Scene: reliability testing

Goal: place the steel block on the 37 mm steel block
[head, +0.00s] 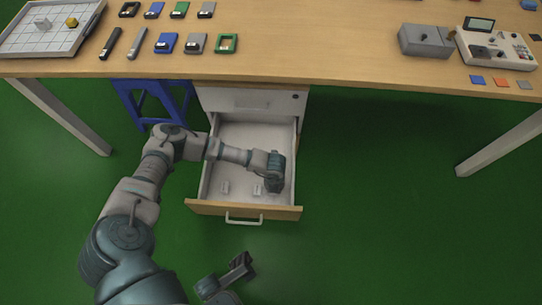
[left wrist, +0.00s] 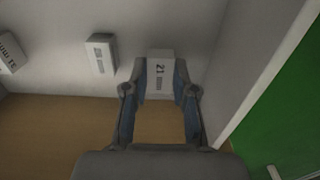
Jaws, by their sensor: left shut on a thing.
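My left gripper (head: 274,187) reaches down into the open drawer, near its right wall. In the left wrist view its two fingers (left wrist: 160,92) are shut on a pale steel block (left wrist: 160,62) marked 21. The gripper hides this block in the head view. Another steel block (left wrist: 100,53) is left of it, apart, its marking too small to read. A third block (left wrist: 10,52) at the left edge has a marking ending in mm, perhaps 37. Two small blocks (head: 225,187) (head: 257,189) show on the drawer floor. My right gripper (head: 240,268) is low in the head view; its jaws are unclear.
The drawer (head: 222,160) is pulled out below the wooden table (head: 330,60), with a handle on its front. A blue stool (head: 152,100) stands left of it. Several small cases, a tray (head: 20,42) and devices lie on the table. Green floor is clear at right.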

